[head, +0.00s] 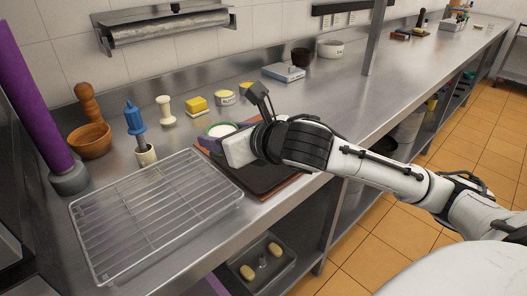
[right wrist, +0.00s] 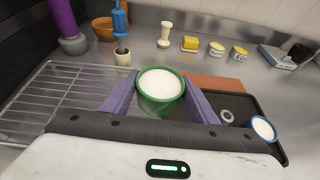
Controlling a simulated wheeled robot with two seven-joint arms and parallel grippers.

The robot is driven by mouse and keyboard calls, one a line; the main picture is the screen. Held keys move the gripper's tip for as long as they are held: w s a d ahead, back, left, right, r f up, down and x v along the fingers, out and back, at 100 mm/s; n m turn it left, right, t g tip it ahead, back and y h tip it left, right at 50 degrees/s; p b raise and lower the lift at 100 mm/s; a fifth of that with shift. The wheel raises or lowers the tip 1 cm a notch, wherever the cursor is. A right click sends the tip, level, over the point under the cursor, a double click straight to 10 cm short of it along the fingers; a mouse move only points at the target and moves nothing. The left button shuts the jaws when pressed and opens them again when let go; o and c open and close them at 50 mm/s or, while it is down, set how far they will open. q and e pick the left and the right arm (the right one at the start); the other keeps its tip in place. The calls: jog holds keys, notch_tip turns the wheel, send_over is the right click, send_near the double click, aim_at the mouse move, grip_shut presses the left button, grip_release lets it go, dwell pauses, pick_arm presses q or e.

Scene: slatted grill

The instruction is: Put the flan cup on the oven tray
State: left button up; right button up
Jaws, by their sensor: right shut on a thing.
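The flan cup is a round green cup with white filling (right wrist: 161,86). In the right wrist view it sits between the purple fingers of my right gripper (right wrist: 158,100), which is shut on it. In the head view the cup (head: 221,129) is partly hidden by my right gripper (head: 213,138), near the far left corner of a dark tray. The cup looks upright; I cannot tell how high it is above the surface. The oven tray, a slatted metal grill tray (head: 155,215), lies empty on the counter to the left of the gripper. My left gripper is out of view.
A dark tray (head: 262,182) on a reddish board holds a blue cup (right wrist: 263,130) and a small ring (right wrist: 227,116). A wooden mortar (head: 90,140), blue-handled tool (head: 134,120), purple roll (head: 30,90) and yellow block (head: 196,105) stand along the back.

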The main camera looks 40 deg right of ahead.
jog(key=w+d+f, duration=0.2)
jog(key=w+d, duration=0.1)
jog(key=d, duration=0.6)
jog(key=shift+y, duration=0.3)
jog(key=f, duration=0.5)
jog(key=shift+w+a+b, duration=0.2)
jog(key=shift+b, duration=0.15)
jog(key=shift+n, duration=0.3)
jog(key=shift+f, duration=2.1)
jog(key=shift+f, duration=0.15)
jog(key=o, duration=1.2)
